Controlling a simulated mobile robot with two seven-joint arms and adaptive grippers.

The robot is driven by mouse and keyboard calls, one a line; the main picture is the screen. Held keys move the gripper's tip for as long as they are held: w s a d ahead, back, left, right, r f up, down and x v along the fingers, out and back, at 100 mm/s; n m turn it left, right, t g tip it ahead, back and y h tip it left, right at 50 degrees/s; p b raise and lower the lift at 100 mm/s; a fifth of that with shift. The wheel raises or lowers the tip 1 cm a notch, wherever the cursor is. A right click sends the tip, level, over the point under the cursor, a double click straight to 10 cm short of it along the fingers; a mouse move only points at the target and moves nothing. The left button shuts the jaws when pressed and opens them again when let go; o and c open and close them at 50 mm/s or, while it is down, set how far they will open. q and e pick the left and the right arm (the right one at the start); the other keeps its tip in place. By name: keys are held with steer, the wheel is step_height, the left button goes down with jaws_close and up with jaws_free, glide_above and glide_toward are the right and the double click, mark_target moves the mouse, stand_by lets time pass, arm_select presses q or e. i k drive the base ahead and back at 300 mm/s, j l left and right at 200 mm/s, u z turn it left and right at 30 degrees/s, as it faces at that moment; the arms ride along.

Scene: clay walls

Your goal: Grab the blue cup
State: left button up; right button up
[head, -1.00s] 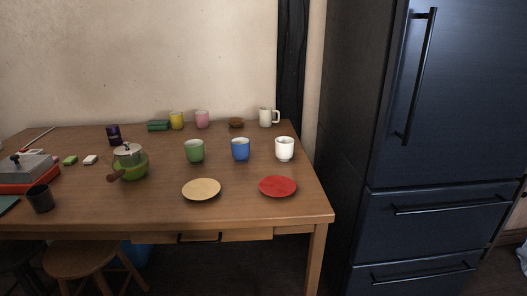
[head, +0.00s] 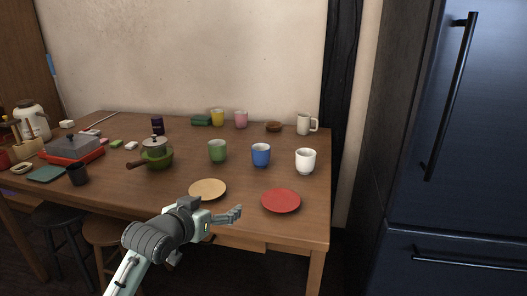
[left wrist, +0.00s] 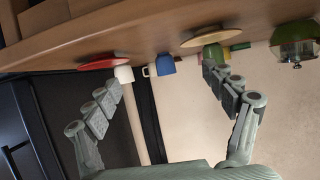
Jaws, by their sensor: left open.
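The blue cup (head: 261,155) stands upright on the wooden table (head: 120,190), between a green cup (head: 217,151) and a white cup (head: 305,161). My left gripper (head: 238,214) is open and empty at the table's front edge, in front of the blue cup and apart from it. In the left wrist view, which is upside down, the blue cup (left wrist: 165,66) shows between the two spread fingers (left wrist: 161,78), farther off. My right gripper does not show.
A tan plate (head: 208,189) and a red plate (head: 281,201) lie in front of the cups. A green pot (head: 157,158) stands to the left. Behind are yellow (head: 218,117) and pink (head: 241,119) cups, a brown bowl (head: 273,127) and a handled mug (head: 304,124). A dark fridge (head: 470,150) stands right.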

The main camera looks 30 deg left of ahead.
mark_target(261, 153)
steer(key=i+j, duration=0.1)
steer(key=i, duration=0.35)
steer(key=i+j, duration=0.1)
steer(key=i, duration=0.3)
